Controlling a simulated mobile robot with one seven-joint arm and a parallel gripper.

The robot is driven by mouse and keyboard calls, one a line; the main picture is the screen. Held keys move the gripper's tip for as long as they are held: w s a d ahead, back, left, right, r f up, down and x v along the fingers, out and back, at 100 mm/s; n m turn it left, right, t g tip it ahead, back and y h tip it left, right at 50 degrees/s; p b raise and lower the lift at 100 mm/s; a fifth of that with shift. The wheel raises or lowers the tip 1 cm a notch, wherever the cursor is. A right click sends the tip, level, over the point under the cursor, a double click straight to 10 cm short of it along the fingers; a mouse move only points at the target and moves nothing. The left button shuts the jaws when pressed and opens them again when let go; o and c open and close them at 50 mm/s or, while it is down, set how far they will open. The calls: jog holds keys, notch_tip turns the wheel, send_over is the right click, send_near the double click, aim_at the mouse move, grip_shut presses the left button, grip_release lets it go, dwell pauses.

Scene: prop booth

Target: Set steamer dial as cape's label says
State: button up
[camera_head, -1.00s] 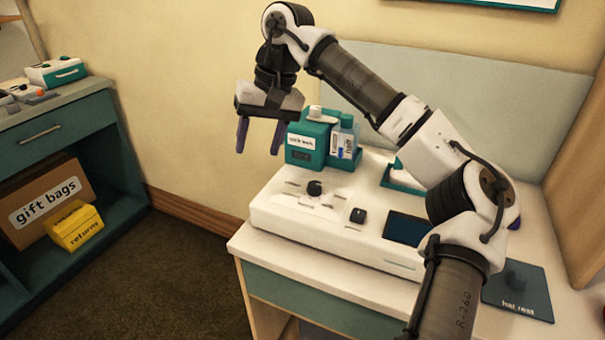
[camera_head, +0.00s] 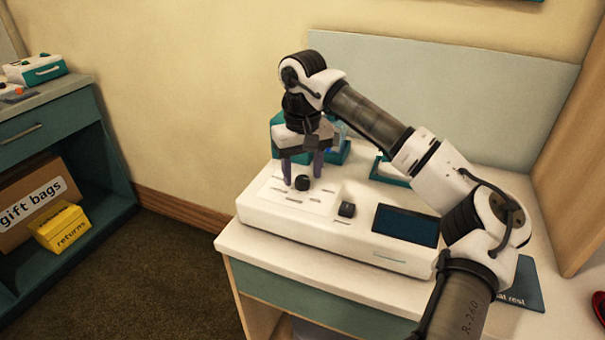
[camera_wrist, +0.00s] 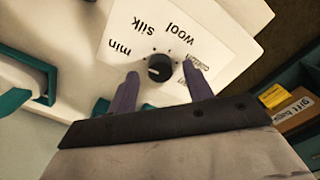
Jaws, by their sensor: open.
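The white steamer (camera_head: 325,240) stands on the table with a black round dial (camera_head: 302,183) on its top left. In the wrist view the dial (camera_wrist: 159,68) sits on a white plate with marks reading "min", "silk", "wool" and at least one more, partly hidden by a finger. No cape or cape label shows in these frames.
A second black knob (camera_head: 347,209) and a dark screen (camera_head: 406,225) are on the steamer. A teal box (camera_head: 278,128) stands behind my gripper. A teal mat (camera_head: 525,285) lies at right. A gift bags box (camera_head: 35,200) and yellow returns box (camera_head: 62,228) fill a left shelf.

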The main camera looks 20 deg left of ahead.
jog(key=shift+f, duration=0.65)
jog(key=c, duration=1)
